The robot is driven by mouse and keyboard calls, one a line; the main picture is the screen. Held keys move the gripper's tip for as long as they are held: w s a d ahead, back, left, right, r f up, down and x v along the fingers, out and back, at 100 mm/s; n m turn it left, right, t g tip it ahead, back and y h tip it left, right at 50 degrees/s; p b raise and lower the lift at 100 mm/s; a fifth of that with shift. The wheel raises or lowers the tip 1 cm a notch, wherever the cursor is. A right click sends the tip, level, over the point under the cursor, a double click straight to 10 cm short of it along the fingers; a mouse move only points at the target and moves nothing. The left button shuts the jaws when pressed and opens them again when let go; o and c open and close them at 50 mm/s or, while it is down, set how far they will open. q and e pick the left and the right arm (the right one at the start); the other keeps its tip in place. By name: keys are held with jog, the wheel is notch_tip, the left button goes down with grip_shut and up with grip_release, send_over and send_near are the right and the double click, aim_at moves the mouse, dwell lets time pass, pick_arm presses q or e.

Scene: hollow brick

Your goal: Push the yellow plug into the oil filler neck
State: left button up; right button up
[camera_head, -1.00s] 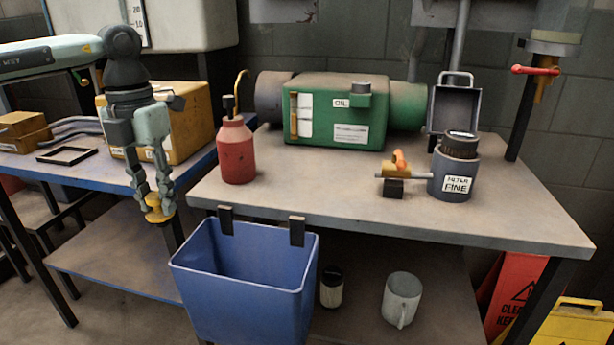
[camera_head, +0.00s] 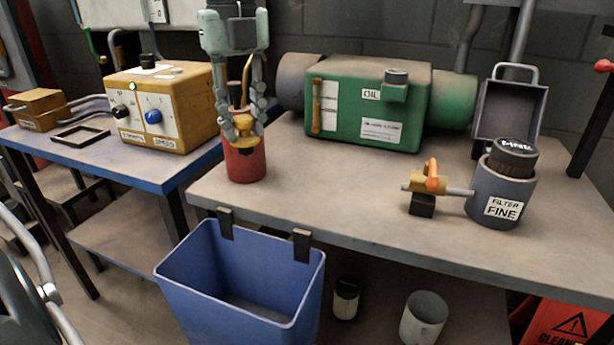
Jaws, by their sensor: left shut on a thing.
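The yellow plug (camera_head: 243,121) is between the fingertips of my left gripper (camera_head: 243,132), which is shut on it and points down. In the picture they overlap the red oil can (camera_head: 244,165) and hide its upper part; I cannot tell the gap in depth. The oil filler neck (camera_head: 395,87) is a short green block with a round dark top on the front of the green housing (camera_head: 345,130), right of the OIL label. The plug is to the left of the neck and apart from it. My right gripper is not in view.
A grey filter pot (camera_head: 490,200), an orange-handled valve (camera_head: 425,185) and an open metal box (camera_head: 505,115) stand on the right of the grey bench (camera_head: 330,205). A blue bin (camera_head: 230,300) hangs at its front edge. A yellow control box (camera_head: 165,110) is at left. The bench's middle is clear.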

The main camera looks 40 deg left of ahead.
pick_arm(q)
jog(key=w+d+f, duration=0.4)
jog(key=w, duration=0.1)
jog(key=w+d+f+p, duration=0.1)
jog(key=w+f, duration=0.1)
jog(key=w, duration=0.1)
jog(key=shift+d, duration=0.4)
jog(key=shift+w+d+f, duration=0.1)
jog(key=shift+w, duration=0.1)
notch_tip(320, 180, down, 4)
jog(key=shift+r, duration=0.2)
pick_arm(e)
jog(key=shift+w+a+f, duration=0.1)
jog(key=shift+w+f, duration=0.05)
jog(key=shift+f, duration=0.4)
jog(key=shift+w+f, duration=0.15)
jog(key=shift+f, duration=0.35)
pick_arm(q)
jog(key=shift+f+b, duration=0.1)
jog(key=shift+b, duration=0.2)
